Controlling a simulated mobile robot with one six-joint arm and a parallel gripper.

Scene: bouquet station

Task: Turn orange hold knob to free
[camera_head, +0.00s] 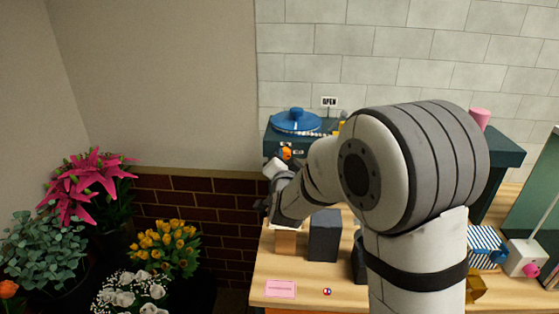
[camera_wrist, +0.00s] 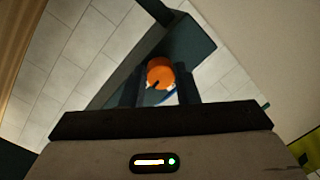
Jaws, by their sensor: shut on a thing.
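The orange hold knob (camera_wrist: 160,74) sits between the two dark fingers of my gripper (camera_wrist: 160,88) in the wrist view. My gripper is shut on the knob. In the head view the orange knob (camera_head: 286,152) shows small on the front of a dark teal unit (camera_head: 272,137). A blue round lid-like part (camera_head: 297,120) sits on top of that unit. My arm covers the unit's right part, and the gripper's fingertips are hard to make out there.
A wooden table (camera_head: 262,268) carries a dark grey block (camera_head: 324,235), a wooden block (camera_head: 285,240) and a pink card (camera_head: 280,289). A small OPEN sign (camera_head: 329,102) stands behind the unit. Potted flowers (camera_head: 168,245) stand at the left. A striped box (camera_head: 484,245) is at the right.

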